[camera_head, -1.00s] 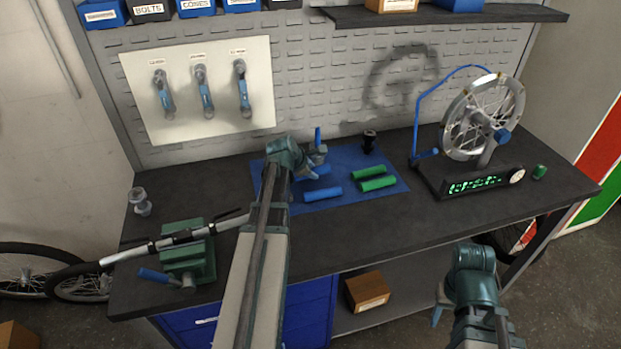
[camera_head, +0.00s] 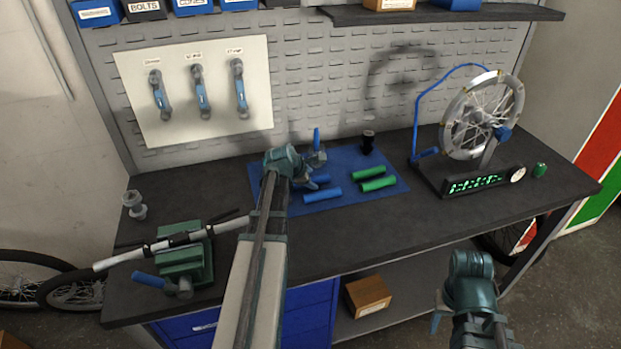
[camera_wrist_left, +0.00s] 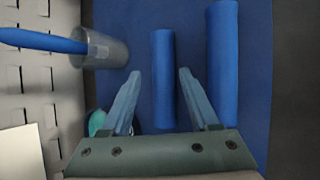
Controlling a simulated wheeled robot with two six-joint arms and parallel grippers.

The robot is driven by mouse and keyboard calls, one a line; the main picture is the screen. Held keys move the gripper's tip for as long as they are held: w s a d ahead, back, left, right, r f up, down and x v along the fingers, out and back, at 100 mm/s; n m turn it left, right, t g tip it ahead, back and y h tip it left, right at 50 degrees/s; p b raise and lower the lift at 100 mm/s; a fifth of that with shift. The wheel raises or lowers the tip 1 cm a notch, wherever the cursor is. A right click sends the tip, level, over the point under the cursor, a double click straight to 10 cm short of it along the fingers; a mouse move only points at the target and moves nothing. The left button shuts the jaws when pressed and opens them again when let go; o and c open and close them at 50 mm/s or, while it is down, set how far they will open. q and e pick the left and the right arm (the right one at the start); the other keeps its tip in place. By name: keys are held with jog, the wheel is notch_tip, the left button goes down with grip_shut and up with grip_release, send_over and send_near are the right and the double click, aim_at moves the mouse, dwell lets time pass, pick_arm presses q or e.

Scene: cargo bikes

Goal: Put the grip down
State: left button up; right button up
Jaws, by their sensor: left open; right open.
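A blue grip (camera_wrist_left: 163,80) lies on the blue mat (camera_head: 291,204) between the parted fingers of my left gripper (camera_wrist_left: 158,98). The fingers are open, with a gap on each side of the grip. In the head view this grip (camera_head: 321,178) is partly hidden by my left gripper (camera_head: 314,178). A second blue grip (camera_head: 322,194) lies beside it, nearer the front edge; it also shows in the left wrist view (camera_wrist_left: 223,65). My right gripper (camera_head: 437,321) is open and empty, low in front of the bench; its fingers show only partly.
Two green grips (camera_head: 369,173) (camera_head: 378,184) lie on the mat's right part. A metal cup (camera_wrist_left: 106,51) with a blue-handled tool stands close to my left gripper. A green vise (camera_head: 184,262) holds a handlebar at left; a wheel stand (camera_head: 470,185) is at right.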

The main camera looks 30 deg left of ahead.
pick_arm(q)
jog(key=shift+r, duration=0.15)
jog(key=p+v, duration=0.9)
jog(key=v, duration=0.3)
